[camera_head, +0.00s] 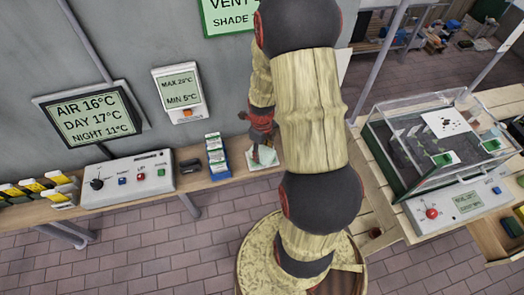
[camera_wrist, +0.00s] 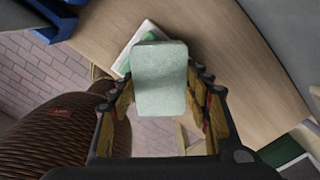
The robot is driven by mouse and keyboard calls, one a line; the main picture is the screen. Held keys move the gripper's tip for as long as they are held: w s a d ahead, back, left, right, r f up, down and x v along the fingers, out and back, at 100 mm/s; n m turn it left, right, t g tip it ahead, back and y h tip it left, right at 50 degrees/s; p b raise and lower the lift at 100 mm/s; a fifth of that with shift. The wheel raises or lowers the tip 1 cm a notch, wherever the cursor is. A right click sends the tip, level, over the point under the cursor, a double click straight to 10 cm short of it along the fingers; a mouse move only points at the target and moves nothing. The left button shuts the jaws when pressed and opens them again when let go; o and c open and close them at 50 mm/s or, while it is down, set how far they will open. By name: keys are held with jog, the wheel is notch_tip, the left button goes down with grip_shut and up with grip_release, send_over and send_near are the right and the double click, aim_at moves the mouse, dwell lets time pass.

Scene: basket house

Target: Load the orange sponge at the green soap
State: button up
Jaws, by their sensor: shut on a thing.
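My gripper (camera_wrist: 161,92) is shut on a pale green block (camera_wrist: 160,70), which has rounded corners and could be the green soap. The block is between the two fingers, and its far end reaches past the fingertips. A white flat piece with a green edge (camera_wrist: 125,66) lies on the wooden surface beyond the block, partly hidden by it. In the head view my gripper (camera_head: 262,139) is low over the wooden shelf, right of a blue box. I cannot make out an orange sponge in either view.
The blue box (camera_head: 218,169) holds upright cards on the wooden shelf (camera_head: 193,178). Left of it are a small dark object (camera_head: 190,166) and a grey control box (camera_head: 128,183). A clear-walled case (camera_head: 385,150) stands on the right bench. My arm hides the middle.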

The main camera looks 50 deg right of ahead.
aim_at(262, 152)
dwell(0.3)
jog(key=shift+r+p, duration=2.55)
jog(key=shift+r, duration=1)
jog(key=shift+f, duration=0.1)
